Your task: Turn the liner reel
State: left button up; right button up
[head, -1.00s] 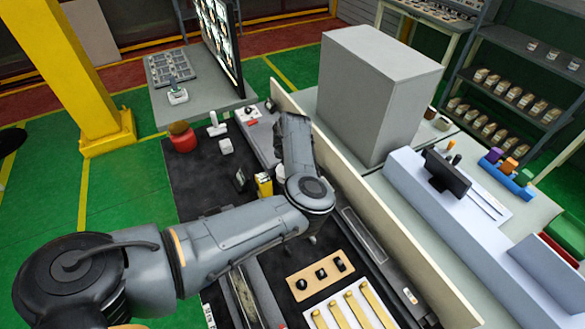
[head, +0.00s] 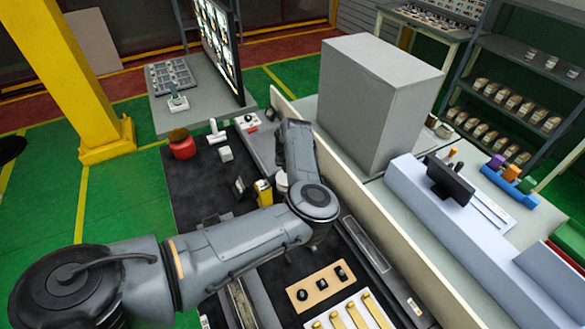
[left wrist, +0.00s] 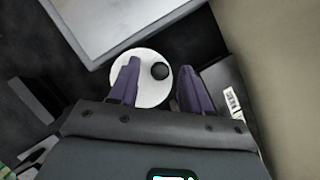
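In the left wrist view a round white disc (left wrist: 148,94) with a black knob (left wrist: 160,71) on its face, apparently the liner reel, lies beyond my left gripper (left wrist: 158,68). The two purple fingers are apart, one on each side of the knob, and overlap the disc in the picture. I see a gap between the fingers and the knob; their height above the disc is unclear. In the head view a small pale round part (head: 281,181) shows beside my left forearm, which hides the left gripper. My right gripper is in neither view.
A cream panel (head: 375,215) runs along the right of the dark bench, close to my left arm. A yellow item (head: 264,192) stands beside the forearm. A wooden board with black parts (head: 320,287) and a tray of yellow strips (head: 352,315) lie in front.

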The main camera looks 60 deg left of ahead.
pick_arm(q)
jog(key=shift+r, duration=0.1)
jog(key=v, duration=1)
jog(key=shift+s+r, duration=0.15)
jog(key=shift+r, duration=0.1)
jog(key=shift+d, duration=0.1)
